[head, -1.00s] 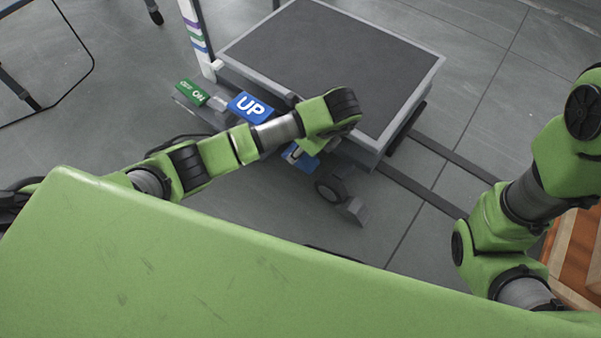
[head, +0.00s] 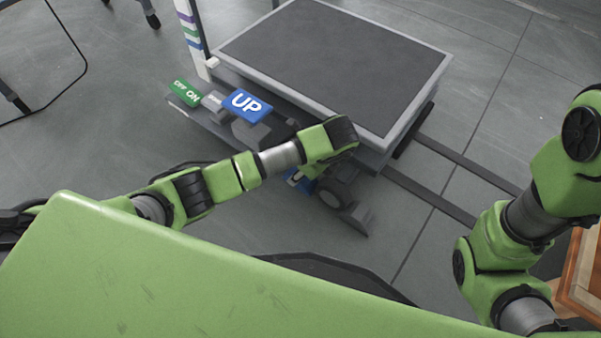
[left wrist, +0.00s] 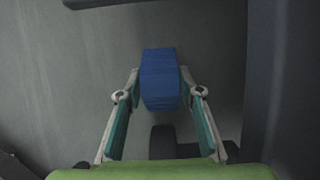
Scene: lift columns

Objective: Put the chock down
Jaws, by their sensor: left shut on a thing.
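The chock looks like a blue block (left wrist: 160,80) and sits between the two fingers of my left gripper (left wrist: 160,98) in the left wrist view. The gripper is shut on it. I cannot tell whether the chock touches the floor. My right arm shows at the right of the head view, but its gripper is not in view.
The lift has a dark platform (head: 335,60), a blue UP pedal (head: 247,105) and a green ON/OFF pedal (head: 186,92). A grey wedge-like part (head: 356,218) is by the wheel. Grey floor (head: 400,225) lies open in front. A wooden item (head: 580,275) stands at the right edge.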

